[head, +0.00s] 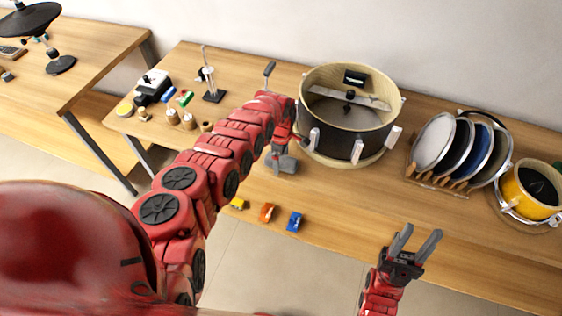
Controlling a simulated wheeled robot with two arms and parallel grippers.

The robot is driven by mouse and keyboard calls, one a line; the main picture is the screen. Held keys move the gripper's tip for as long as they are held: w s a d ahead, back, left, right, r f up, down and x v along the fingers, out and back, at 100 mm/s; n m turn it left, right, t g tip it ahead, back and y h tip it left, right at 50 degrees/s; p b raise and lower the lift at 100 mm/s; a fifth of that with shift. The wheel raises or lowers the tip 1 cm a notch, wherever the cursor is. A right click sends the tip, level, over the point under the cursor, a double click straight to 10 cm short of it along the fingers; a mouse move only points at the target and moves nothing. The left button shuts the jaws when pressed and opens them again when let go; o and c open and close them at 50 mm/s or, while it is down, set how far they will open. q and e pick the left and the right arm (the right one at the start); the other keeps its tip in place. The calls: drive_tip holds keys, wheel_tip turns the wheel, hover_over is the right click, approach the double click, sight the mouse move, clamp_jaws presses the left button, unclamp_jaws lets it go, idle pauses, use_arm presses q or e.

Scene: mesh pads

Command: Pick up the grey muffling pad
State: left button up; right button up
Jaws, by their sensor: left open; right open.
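My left gripper (283,160) points down over the table, just left of the open drum. Grey shapes show at its tip, and I cannot tell fingers from any grey pad there. The grey muffling pad is not clearly made out. My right gripper (414,243) is open and empty at the table's front edge, its two grey fingers spread and pointing up in the picture, well apart from anything. Small yellow (239,203), orange (267,212) and blue (295,221) pieces lie in a row along the front edge, below my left gripper in the picture.
The open drum (318,140) stands on the wooden table (345,205). Right of it, a rack (413,172) holds several round discs, the leftmost pale grey (434,142). A yellow drum (530,205) stands far right. Small items and a stand (213,96) are at the left. The front middle is clear.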

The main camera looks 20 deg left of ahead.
use_arm(q)
drive_tip(key=shift+f, duration=0.35)
drive_tip(key=c, duration=1.4)
drive_tip(key=shift+o, duration=0.2)
drive_tip(key=shift+r, duration=0.15)
